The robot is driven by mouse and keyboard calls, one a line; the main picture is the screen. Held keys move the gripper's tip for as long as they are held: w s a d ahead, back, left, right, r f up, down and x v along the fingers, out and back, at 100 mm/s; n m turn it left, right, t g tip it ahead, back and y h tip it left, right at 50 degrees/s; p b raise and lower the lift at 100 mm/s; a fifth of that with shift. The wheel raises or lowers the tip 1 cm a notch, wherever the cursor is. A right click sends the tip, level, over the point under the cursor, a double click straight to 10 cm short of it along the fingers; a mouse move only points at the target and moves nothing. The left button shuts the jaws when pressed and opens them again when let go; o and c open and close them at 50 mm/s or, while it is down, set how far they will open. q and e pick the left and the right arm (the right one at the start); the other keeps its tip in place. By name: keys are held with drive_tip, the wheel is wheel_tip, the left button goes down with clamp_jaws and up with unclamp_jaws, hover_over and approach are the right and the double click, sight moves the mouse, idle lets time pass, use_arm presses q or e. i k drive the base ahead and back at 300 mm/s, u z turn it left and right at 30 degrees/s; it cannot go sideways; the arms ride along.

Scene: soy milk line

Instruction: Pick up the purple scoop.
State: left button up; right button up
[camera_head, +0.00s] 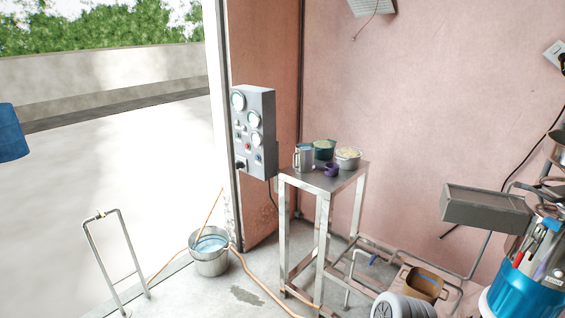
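A small purple scoop (331,170) sits on the top of a tall metal stand (309,183), near its front edge. A metal jug (304,157) stands to its left. A dark green bowl (324,149) with pale contents is behind it, and a metal bowl (347,158) with pale contents is to its right. The scoop's handle cannot be made out at this size. Neither of my grippers shows in the head view.
A grey control box (254,131) with gauges is beside the stand. A metal bucket (210,252) of liquid, an orange hose (262,286) and a brown bin (422,284) are on the floor. A blue tub (525,292) with tools stands right.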

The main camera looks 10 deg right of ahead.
sight(331, 170)
drive_tip(key=u, duration=0.3)
drive_tip(key=i, duration=1.9)
drive_tip(key=z, duration=1.3)
drive_tip(key=i, duration=0.9)
drive_tip(key=z, duration=1)
